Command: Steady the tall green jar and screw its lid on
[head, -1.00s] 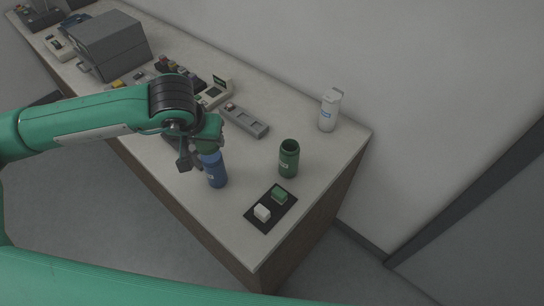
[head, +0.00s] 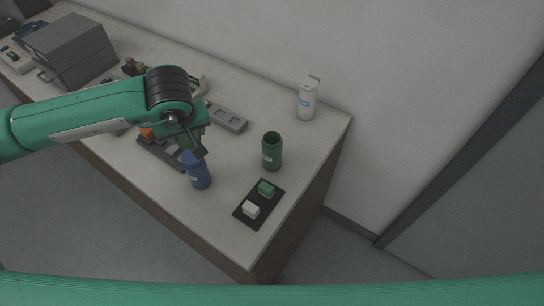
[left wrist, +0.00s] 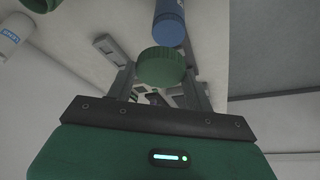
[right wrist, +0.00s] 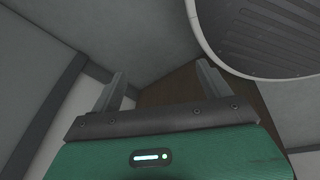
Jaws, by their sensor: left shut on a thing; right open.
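The tall green jar (head: 272,155) stands upright and open-topped on the bench, right of the blue jar. Its edge shows at the top left of the left wrist view (left wrist: 40,4). My left gripper (head: 197,147) is above the blue jar, left of the green jar. It is shut on a ribbed green lid (left wrist: 160,66), seen between its fingers in the left wrist view. The lid is hard to make out in the head view. My right gripper (right wrist: 160,78) is open and empty, low, with floor behind it and away from the jars.
The blue jar (head: 199,172) stands close under my left gripper. A black mat (head: 243,213) with a green block and a white block lies in front of the green jar. A white bottle (head: 307,100) stands behind. A grey slotted holder (head: 228,118) lies further left.

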